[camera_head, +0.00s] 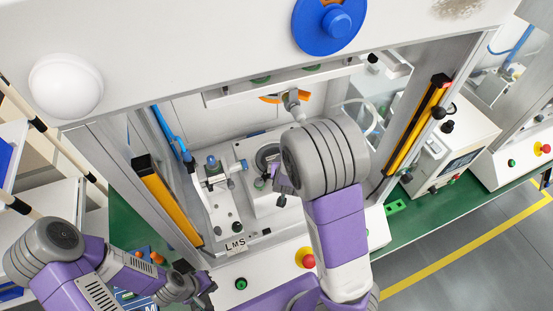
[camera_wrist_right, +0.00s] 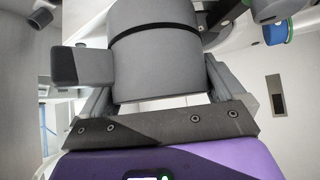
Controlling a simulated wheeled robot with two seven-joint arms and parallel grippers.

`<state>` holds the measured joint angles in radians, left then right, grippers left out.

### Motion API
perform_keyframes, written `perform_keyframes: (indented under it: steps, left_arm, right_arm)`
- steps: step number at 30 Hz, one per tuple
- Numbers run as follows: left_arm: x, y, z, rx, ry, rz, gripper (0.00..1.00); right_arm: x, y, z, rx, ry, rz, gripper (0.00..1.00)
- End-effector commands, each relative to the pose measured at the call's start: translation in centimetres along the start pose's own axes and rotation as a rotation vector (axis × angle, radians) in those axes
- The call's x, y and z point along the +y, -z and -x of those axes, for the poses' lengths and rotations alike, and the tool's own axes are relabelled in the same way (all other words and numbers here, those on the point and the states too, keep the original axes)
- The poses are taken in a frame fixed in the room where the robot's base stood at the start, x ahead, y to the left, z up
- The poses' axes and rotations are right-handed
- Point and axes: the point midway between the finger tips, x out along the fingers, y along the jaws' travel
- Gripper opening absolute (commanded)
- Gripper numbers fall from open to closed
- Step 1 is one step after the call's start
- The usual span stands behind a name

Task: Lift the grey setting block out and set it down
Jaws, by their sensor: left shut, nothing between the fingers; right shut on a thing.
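The grey setting block (camera_wrist_right: 155,60) fills the middle of the right wrist view. It is a thick rounded body with a black band and a darker tab on its left side. My right gripper (camera_head: 282,182) reaches into the press opening and is shut on the block, one finger on each side. In the head view a dark grey round part (camera_head: 266,155) shows beside that gripper; my right forearm covers much of the area. I cannot tell whether the block touches the press bed below it. My left gripper (camera_head: 205,286) is shut and empty, low in front of the press.
The white press bed (camera_head: 222,208) carries small fittings. Yellow light curtains (camera_head: 166,205) flank the opening. A red button (camera_head: 308,261) and a green button (camera_head: 241,284) sit on the front panel. Green bench top (camera_head: 440,226) shows to the right.

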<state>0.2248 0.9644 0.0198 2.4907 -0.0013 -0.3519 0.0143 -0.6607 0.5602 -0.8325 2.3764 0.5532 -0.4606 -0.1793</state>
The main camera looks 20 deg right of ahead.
Motion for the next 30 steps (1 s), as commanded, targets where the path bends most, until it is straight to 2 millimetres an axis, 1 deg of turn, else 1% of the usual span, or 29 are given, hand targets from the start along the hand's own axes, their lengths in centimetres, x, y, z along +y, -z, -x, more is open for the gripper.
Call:
perform_keyframes:
  steps: [12, 15, 20, 30]
  left_arm:
    - [0.0, 0.0, 0.1, 0.000, 0.000, 0.000, 0.00]
    - [-0.4, 0.0, -1.0, 0.000, 0.000, 0.000, 0.00]
    - [-0.8, 0.1, -2.2, 0.000, 0.000, 0.000, 0.00]
    - [-1.7, 0.2, -4.5, 0.000, 0.000, 0.000, 0.00]
  right_arm:
    - [1.2, -2.0, 2.1, 0.005, 0.003, 0.001, 0.41]
    - [1.4, -2.0, 2.3, 0.018, -0.003, 0.003, 0.41]
    - [1.7, -2.1, 2.8, 0.026, -0.008, 0.006, 0.41]
    - [2.2, -3.5, 3.5, 0.010, 0.000, 0.002, 0.41]
